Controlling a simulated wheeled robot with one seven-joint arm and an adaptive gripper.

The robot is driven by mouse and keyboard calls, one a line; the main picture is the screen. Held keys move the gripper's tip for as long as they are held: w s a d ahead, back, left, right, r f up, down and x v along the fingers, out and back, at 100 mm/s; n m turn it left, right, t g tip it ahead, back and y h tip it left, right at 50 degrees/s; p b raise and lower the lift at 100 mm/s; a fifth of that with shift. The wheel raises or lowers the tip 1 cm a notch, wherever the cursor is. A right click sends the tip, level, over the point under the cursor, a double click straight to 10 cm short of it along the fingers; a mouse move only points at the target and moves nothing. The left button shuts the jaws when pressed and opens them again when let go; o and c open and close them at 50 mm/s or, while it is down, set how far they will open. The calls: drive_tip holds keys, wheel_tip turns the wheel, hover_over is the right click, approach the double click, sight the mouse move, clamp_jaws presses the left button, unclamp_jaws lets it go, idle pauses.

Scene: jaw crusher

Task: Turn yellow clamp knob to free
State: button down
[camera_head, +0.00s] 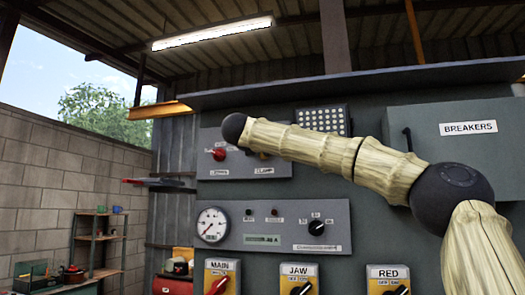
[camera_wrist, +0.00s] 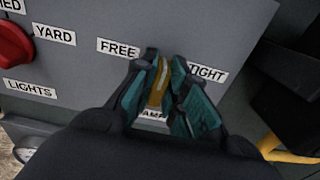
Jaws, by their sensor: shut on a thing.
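The yellow clamp knob (camera_wrist: 157,88) shows in the wrist view between the fingers of my gripper (camera_wrist: 161,76). My gripper is shut on it, with one teal-and-black finger on each side. The knob's upper end lies between the FREE label (camera_wrist: 118,47) and the TIGHT label (camera_wrist: 207,74), close to the right end of FREE. The CLAMP label (camera_wrist: 153,114) is partly covered below the knob. In the head view the CLAMP label (camera_head: 264,170) shows under my arm. My arm hides most of the knob and the gripper there.
A red knob (camera_wrist: 12,43) with YARD and LIGHTS labels sits left of the clamp knob. Below, in the head view, is a panel with a gauge (camera_head: 211,225) and a black knob (camera_head: 316,228). MAIN (camera_head: 222,268), JAW and RED switches stand lower. A BREAKERS box (camera_head: 460,135) is right.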

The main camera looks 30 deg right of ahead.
drive_tip(key=n, duration=0.3)
drive_tip(key=shift+w+a+n+p, duration=0.1)
drive_tip(key=shift+w+n+p, duration=0.05)
drive_tip(key=shift+n+p, duration=0.2)
drive_tip(key=n+p, duration=0.1)
drive_tip(key=n, duration=0.2)
drive_tip(key=shift+a+n, duration=0.1)
drive_tip(key=shift+n, duration=0.25)
drive_tip(key=n, duration=0.1)
drive_tip(key=n+p, duration=0.1)
drive_tip(key=n, duration=0.1)
drive_tip(key=n+p, duration=0.1)
drive_tip(key=shift+w+f+n, duration=0.15)
drive_tip(key=shift+f+n, duration=0.1)
drive_tip(key=shift+n, duration=0.15)
drive_tip(key=c, duration=1.4)
unclamp_jaws()
drive_tip(key=shift+c, duration=0.2)
drive_tip(key=shift+a, duration=0.15)
